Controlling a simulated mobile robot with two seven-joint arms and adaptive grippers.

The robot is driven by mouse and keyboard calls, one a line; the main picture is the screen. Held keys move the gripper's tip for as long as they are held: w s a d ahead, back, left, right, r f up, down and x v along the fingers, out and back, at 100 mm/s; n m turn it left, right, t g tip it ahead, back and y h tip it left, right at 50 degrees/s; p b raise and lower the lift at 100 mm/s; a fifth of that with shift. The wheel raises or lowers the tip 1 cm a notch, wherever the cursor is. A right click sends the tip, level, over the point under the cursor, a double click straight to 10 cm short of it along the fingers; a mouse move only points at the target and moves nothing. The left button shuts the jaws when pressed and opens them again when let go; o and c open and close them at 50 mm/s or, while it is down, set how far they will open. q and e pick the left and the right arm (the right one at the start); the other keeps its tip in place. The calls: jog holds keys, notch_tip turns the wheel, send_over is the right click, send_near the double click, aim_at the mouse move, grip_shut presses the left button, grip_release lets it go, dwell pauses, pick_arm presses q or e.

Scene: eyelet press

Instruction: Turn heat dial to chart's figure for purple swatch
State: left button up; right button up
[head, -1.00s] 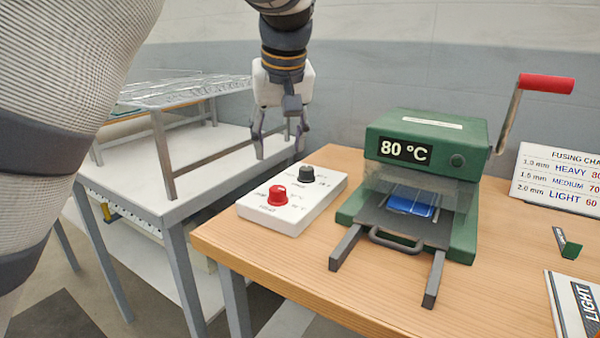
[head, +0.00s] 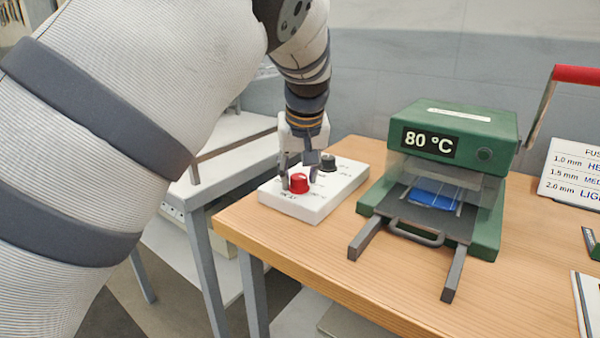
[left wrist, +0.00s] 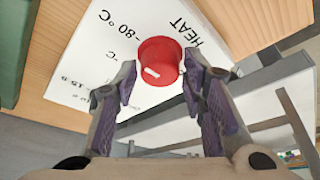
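The red heat dial (head: 299,184) sits on a white control box (head: 325,200) at the table's left end. In the left wrist view the dial (left wrist: 160,61) has a white pointer mark, beside the printed words HEAT and 80 °C. My left gripper (head: 298,181) is over the box, one finger on each side of the dial. Its fingers (left wrist: 160,82) are apart, with gaps to the dial showing. The green press (head: 440,150) reads 80 °C. The fusing chart (head: 578,175) is cut off at the right edge. I see no clearly purple swatch. My right gripper is out of view.
A black knob (head: 327,162) stands behind the dial on the box. A blue piece (head: 435,195) lies in the press. The press has a red-handled lever (head: 577,74). A white rack table (head: 215,185) stands at left.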

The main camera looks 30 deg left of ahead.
pick_arm(q)
jog(key=c, duration=0.6)
jog(key=shift+f+n, duration=0.1)
jog(key=shift+n, duration=0.2)
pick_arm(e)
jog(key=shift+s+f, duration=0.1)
pick_arm(q)
jog(key=n, duration=0.1)
jog(key=n+g+b, duration=0.1)
jog(key=shift+w+f+n+y, duration=0.15)
jog(key=shift+n+y, duration=0.25)
jog(key=n+g+b, duration=0.1)
jog(key=n, duration=0.1)
jog(key=shift+d+n, duration=0.1)
jog(key=shift+n, duration=0.2)
jog(key=n+g+b, duration=0.1)
jog(key=n, duration=0.2)
jog(key=shift+w+y, duration=0.1)
jog(key=shift+y, duration=0.3)
jog(key=shift+n+g+b, duration=0.45)
jog(key=shift+n+g, duration=0.05)
jog(key=shift+n, duration=0.8)
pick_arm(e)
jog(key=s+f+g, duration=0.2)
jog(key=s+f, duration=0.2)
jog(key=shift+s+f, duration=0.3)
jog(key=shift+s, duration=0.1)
pick_arm(q)
jog(key=shift+r, duration=0.2)
